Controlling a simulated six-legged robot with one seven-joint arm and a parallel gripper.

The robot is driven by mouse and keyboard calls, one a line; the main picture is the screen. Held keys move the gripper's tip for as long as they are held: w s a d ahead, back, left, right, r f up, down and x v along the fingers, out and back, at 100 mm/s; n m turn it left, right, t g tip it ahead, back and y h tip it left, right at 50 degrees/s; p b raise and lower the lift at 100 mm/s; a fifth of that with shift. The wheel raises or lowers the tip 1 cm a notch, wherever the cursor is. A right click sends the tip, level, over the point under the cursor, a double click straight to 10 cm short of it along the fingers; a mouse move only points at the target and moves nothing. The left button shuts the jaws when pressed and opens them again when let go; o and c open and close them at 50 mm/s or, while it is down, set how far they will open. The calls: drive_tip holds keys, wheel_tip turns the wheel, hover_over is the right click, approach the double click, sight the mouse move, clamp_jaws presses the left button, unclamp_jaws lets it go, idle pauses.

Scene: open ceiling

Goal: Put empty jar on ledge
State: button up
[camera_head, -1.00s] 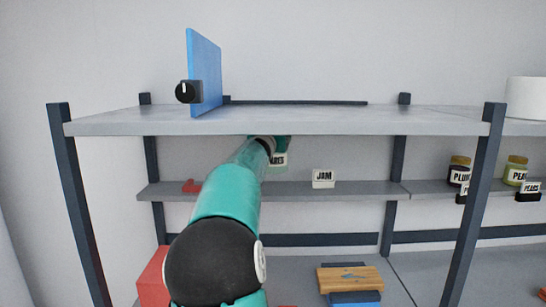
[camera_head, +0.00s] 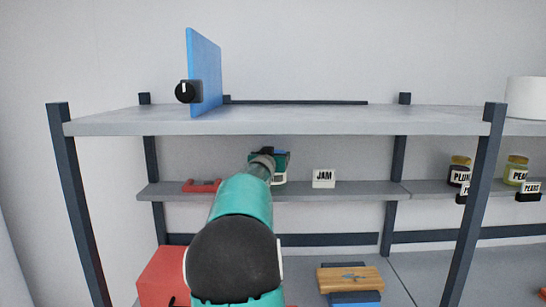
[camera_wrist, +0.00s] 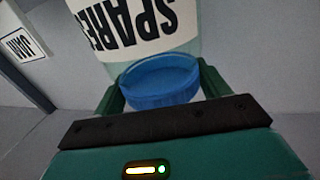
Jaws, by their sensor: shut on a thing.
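A clear jar with a white label reading SPARE and a blue lid (camera_wrist: 160,82) fills the top of the wrist view, appearing upside down there. Its contents cannot be made out. My gripper (camera_wrist: 162,90) is shut on the jar around the lid. In the head view my gripper (camera_head: 270,158) is under the top shelf, over the narrow grey ledge (camera_head: 350,193) at the back. The jar's label (camera_head: 279,179) shows just below it, at ledge height. Whether the jar touches the ledge cannot be told.
A JAM sign (camera_head: 324,178) stands on the ledge right of the jar. A red object (camera_head: 202,186) lies to its left. The top shelf (camera_head: 300,122) is overhead, with a blue panel (camera_head: 205,72). Two labelled jars (camera_head: 459,169) stand far right. Ledge between sign and jars is clear.

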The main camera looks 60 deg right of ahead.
drive_tip(key=shift+f, duration=0.1)
drive_tip(key=o, duration=1.5)
